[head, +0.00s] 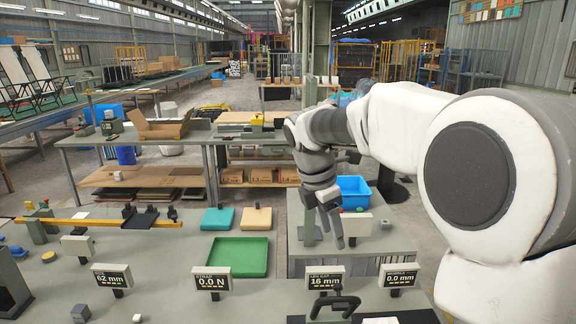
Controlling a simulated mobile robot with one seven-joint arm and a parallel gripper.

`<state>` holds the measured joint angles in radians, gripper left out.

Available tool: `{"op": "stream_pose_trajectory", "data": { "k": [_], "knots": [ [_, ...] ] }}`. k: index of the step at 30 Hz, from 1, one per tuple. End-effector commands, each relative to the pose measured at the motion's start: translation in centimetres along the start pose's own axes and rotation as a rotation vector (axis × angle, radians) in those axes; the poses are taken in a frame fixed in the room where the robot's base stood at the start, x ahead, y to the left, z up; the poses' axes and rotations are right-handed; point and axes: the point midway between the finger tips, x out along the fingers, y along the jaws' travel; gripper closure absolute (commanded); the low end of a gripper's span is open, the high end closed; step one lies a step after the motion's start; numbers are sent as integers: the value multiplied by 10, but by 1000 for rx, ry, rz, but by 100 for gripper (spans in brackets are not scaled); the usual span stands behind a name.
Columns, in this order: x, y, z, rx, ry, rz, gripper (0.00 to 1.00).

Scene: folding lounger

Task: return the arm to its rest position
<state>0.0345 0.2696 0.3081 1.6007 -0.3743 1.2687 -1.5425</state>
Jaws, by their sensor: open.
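My arm reaches in from the right side of the head view and bends down near the middle. My gripper (334,226) points downward, with its fingers apart and nothing seen between them. It hangs in front of the grey bench, above and behind the small display reading 16 mm (325,279). The exact height of the fingertips above the bench is hard to tell.
The near grey workbench (170,290) holds several small displays, a green tray (240,257), a teal pad (217,219), a tan pad (257,218) and a yellow bar (100,222). A blue bin (353,192) stands behind my gripper. A black curved handle (335,303) stands at the front edge.

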Motion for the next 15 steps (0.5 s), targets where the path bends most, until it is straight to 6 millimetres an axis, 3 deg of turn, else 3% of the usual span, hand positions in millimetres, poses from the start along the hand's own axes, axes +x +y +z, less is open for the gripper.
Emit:
{"op": "stream_pose_trajectory", "data": {
  "k": [7,15],
  "knots": [
    [-20,-73,-3,501,26,94,39],
    [-19,-150,-15,1073,143,182,39]
  ]
}}
